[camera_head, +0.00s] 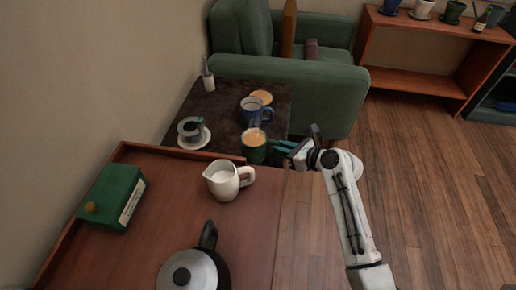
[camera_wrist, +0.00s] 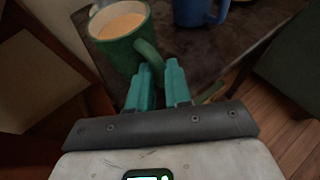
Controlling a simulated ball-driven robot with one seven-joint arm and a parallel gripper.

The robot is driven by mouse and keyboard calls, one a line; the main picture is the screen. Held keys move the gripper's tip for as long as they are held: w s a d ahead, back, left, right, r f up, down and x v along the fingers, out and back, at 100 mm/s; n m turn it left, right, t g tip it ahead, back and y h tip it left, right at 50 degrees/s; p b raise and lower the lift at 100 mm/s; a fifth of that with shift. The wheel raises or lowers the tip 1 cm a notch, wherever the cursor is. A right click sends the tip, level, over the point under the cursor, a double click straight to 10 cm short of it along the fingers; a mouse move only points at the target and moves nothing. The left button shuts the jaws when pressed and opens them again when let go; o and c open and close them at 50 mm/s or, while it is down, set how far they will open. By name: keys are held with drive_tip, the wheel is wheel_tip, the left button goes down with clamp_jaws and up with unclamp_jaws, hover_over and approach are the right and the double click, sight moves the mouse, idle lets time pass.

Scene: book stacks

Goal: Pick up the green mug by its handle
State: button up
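The green mug (camera_head: 255,154) holds a tan drink and stands upright on the dark low table. It also shows in the wrist view (camera_wrist: 122,52), with its green handle (camera_wrist: 149,54) pointing toward my gripper (camera_wrist: 160,69). The teal fingers are apart, with a narrow gap between them. The handle's outer curve reaches into or just above this gap, close to the left fingertip; I cannot tell whether they touch. In the head view my gripper (camera_head: 277,146) is just right of the mug. The fingertips are hard to make out there.
A blue mug (camera_head: 251,111) stands behind the green mug on the dark table (camera_head: 221,106). A cup on a saucer (camera_head: 193,143) is to the left. A white jug (camera_head: 223,184), kettle (camera_head: 191,270) and green box (camera_head: 112,198) are on the nearer wooden table. A green armchair (camera_head: 320,95) stands behind.

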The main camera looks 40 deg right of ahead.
clamp_jaws()
drive_tip(key=shift+r, duration=0.3)
idle(0.4)
